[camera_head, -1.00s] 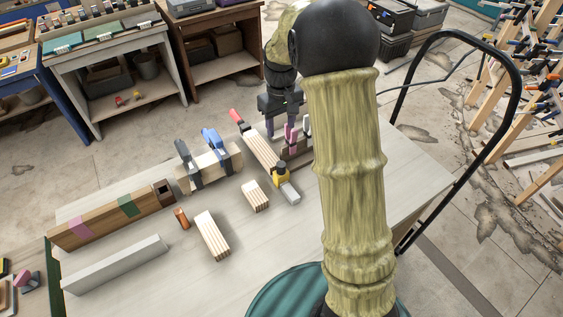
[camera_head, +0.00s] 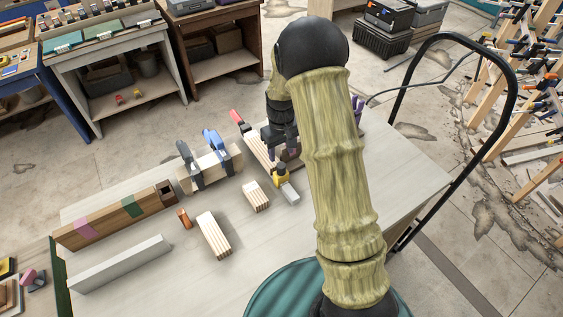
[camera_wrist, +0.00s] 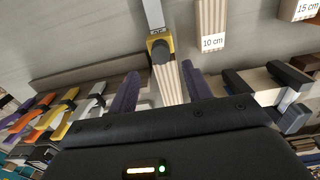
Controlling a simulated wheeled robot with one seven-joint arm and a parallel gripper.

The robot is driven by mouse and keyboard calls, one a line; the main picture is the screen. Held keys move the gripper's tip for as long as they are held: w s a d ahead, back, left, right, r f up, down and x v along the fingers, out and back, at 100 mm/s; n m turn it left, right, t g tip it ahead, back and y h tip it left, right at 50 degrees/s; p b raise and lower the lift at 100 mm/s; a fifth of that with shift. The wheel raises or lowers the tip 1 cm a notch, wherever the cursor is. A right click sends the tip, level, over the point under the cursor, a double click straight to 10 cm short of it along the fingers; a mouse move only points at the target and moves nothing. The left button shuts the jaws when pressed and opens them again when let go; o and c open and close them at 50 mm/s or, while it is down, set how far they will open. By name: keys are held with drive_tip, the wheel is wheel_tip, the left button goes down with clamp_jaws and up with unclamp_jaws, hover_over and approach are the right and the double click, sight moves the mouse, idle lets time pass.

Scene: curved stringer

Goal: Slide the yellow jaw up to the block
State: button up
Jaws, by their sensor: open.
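The yellow jaw (camera_head: 281,176) sits on a grey metal bar (camera_head: 290,193) on the table, with a dark knob on it. It also shows in the wrist view (camera_wrist: 155,43). A long striped wooden block (camera_head: 257,150) lies behind the jaw, near a red clamp part (camera_head: 237,117). Whether jaw and block touch, I cannot tell. My gripper (camera_wrist: 160,70) is open, its purple fingers apart on either side of the striped wood just behind the yellow jaw. In the head view my gripper (camera_head: 279,156) is partly hidden by my arm.
A short striped block (camera_head: 256,196), labelled 10 cm in the wrist view, and a longer one (camera_head: 213,236) lie in front. A blue clamp (camera_head: 214,143) on a wooden piece stands left. A brown beam (camera_head: 115,217) and a grey bar (camera_head: 120,264) lie further left.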

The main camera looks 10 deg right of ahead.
sight(281, 164)
wheel_tip(281, 164, down, 7)
drive_tip(key=shift+f+p, duration=0.2)
drive_tip(key=shift+p, duration=0.85)
clamp_jaws()
